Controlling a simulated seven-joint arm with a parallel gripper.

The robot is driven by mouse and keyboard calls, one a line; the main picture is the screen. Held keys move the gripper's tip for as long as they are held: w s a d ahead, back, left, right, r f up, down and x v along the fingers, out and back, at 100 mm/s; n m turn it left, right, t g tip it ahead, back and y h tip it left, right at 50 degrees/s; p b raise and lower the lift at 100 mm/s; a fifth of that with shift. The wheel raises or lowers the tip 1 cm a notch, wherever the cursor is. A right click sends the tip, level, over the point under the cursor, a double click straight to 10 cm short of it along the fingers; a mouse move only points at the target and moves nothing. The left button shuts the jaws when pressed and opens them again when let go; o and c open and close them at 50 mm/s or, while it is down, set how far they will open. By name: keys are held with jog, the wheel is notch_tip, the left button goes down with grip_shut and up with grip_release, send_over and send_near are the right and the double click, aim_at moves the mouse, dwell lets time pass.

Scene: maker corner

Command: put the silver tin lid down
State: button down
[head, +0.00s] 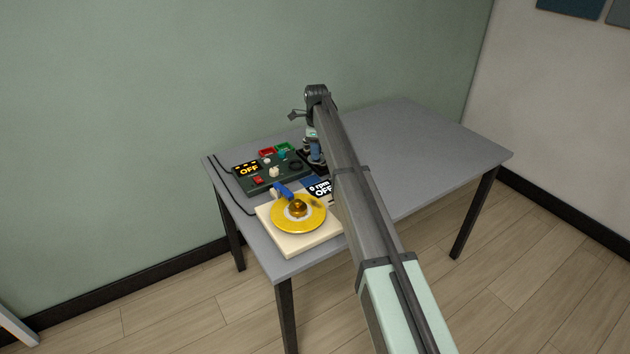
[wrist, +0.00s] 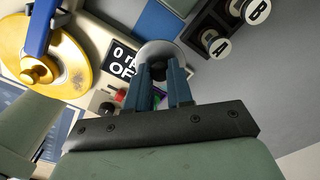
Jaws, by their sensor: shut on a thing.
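The silver tin lid (wrist: 148,48) is a round pale disc with a dark knob at its middle, seen in the wrist view. My gripper (wrist: 158,74) is shut on the lid's knob, with blue-grey fingers on both sides of it. The lid is beside the "0 rpm OFF" sign and a blue patch. I cannot tell whether its underside touches anything.
A yellow disc (head: 284,224) with a blue arm over it sits on a cream base (head: 287,243). Behind it is a dark control box (head: 246,186) reading OFF. The grey table's right side (head: 440,150) is clear.

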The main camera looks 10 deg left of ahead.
aim_at(312, 183)
jog(key=shift+a+f, duration=0.25)
jog(key=shift+a, duration=0.35)
jog(key=shift+s+a+f, duration=0.1)
jog(key=shift+a+f, duration=0.05)
jog(key=shift+f, duration=4.8)
jog(key=shift+f, duration=0.1)
jog(key=c, duration=1)
grip_release()
notch_tip(312, 183, up, 12)
jog(key=shift+r, duration=0.15)
